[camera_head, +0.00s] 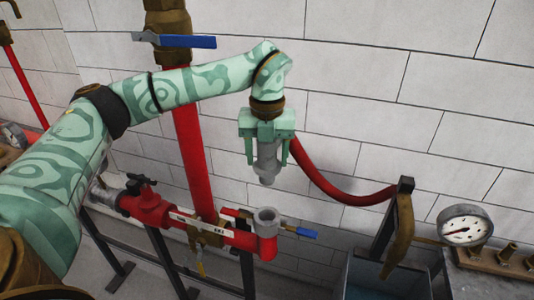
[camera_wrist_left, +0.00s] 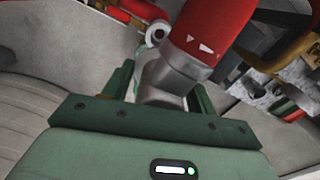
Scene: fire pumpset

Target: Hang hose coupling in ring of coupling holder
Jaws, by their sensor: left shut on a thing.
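My left gripper (camera_head: 267,152) is shut on the grey metal hose coupling (camera_head: 267,172), whose lower end hangs down below the fingers. In the left wrist view the coupling (camera_wrist_left: 160,80) sits between the two green fingers, with the red hose (camera_wrist_left: 208,32) joined to it. In the head view the red hose (camera_head: 335,188) runs from behind the gripper to the right. A grey round opening (camera_head: 267,214) tops the red pipe end below the coupling, apart from it. I cannot tell for certain which part is the holder's ring. My right gripper is not in view.
A red upright pipe (camera_head: 189,135) with a blue-handled valve (camera_head: 188,42) stands behind my left arm. A red valve (camera_head: 147,202) is on the lower pipe. A gauge (camera_head: 464,227) and an open bin (camera_head: 385,278) are at the right. The white wall is close behind.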

